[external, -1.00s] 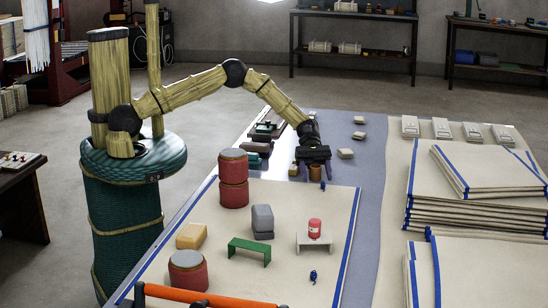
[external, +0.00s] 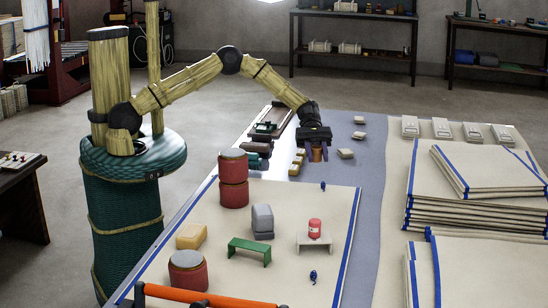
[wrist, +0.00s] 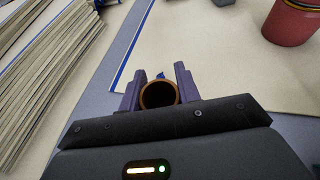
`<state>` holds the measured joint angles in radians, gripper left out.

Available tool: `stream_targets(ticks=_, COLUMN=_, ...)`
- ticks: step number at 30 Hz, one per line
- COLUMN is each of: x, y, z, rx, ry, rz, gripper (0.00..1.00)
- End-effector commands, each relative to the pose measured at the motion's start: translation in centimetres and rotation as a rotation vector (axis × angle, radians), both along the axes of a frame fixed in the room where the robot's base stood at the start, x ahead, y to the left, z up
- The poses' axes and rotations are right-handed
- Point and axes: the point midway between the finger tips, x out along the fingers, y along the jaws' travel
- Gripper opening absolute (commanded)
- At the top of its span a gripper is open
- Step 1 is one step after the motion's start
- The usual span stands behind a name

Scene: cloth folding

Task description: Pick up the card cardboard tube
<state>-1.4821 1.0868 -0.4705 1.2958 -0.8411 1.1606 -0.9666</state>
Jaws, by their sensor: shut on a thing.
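The cardboard tube (external: 316,155) is a short brown cylinder near the back of the table, on the blue-grey strip. In the wrist view its round open end (wrist: 158,95) faces the camera, with a dark hollow inside. My gripper (external: 317,150) points down over it, with its purple fingers on either side of the tube. The wrist view shows my gripper (wrist: 158,88) shut on the tube. The tube looks upright; whether its bottom touches the table cannot be told.
Stacked red cans (external: 233,180), a grey block (external: 262,221) and a green bench (external: 250,251) stand on the cream cloth in front. Small tan blocks (external: 297,162) lie just left of the tube. Folded cloth stacks (external: 470,215) fill the right side.

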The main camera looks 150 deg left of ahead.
Motion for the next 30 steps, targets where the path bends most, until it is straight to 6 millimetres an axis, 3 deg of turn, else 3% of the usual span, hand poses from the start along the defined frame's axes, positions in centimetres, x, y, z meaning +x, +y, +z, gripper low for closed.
stream_targets(ticks=3, x=0.0, y=0.0, z=2.3, rx=0.001, ry=0.0, rz=0.0, gripper=0.12)
stream_targets(ticks=8, x=0.0, y=0.0, z=3.6, rx=-0.001, ry=0.001, rz=-0.001, gripper=0.12)
stream_targets(ticks=30, x=0.0, y=0.0, z=3.7, rx=-0.001, ry=0.001, rz=-0.001, gripper=0.12)
